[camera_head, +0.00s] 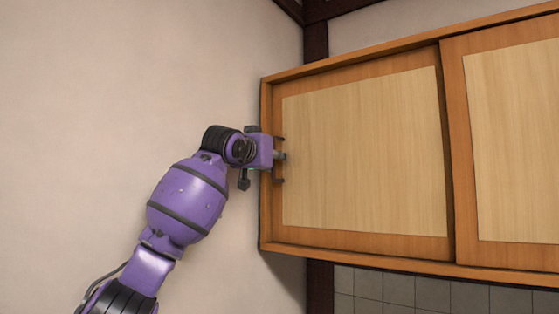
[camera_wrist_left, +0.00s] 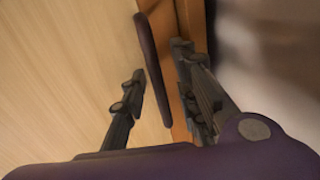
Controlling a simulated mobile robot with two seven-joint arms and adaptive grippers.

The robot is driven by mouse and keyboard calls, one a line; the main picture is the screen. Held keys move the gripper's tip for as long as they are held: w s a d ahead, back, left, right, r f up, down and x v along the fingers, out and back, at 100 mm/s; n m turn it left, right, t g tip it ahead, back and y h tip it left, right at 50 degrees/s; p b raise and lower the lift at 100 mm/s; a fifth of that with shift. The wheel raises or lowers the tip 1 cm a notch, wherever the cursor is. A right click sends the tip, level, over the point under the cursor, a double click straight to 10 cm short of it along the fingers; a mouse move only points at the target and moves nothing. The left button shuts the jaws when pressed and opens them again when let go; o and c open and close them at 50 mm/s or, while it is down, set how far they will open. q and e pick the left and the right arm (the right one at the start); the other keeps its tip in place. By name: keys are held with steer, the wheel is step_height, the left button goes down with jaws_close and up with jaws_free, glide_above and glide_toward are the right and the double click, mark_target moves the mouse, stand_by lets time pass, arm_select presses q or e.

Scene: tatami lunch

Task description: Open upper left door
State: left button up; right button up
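The upper left door (camera_head: 365,155) is a pale wood panel in an orange-brown frame, and it sits flush against the left side of the cabinet. In the left wrist view, the door's pale panel (camera_wrist_left: 60,70) fills the left side. A long dark handle (camera_wrist_left: 153,65) stands near the door's edge. My left gripper (camera_head: 281,159) is at the door's left edge. In the left wrist view, the left gripper's fingers (camera_wrist_left: 160,62) are apart, one on each side of the handle. I cannot tell whether either finger touches it. My right gripper is not in view.
The upper right door (camera_head: 515,140) continues the cabinet to the right. The cabinet's bottom rail (camera_head: 400,263) runs above grey tiles (camera_head: 420,295). A plain pale wall (camera_head: 120,90) is on the left, with free room around my left arm.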

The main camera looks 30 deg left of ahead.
arm_select(q)
steer(key=shift+s+r, duration=0.2)
steer(key=shift+s, duration=0.2)
steer(key=shift+s+d+r, duration=0.1)
steer(key=shift+s, duration=0.05)
steer(key=shift+c, duration=1.4)
jaws_close()
steer(key=shift+d, duration=0.1)
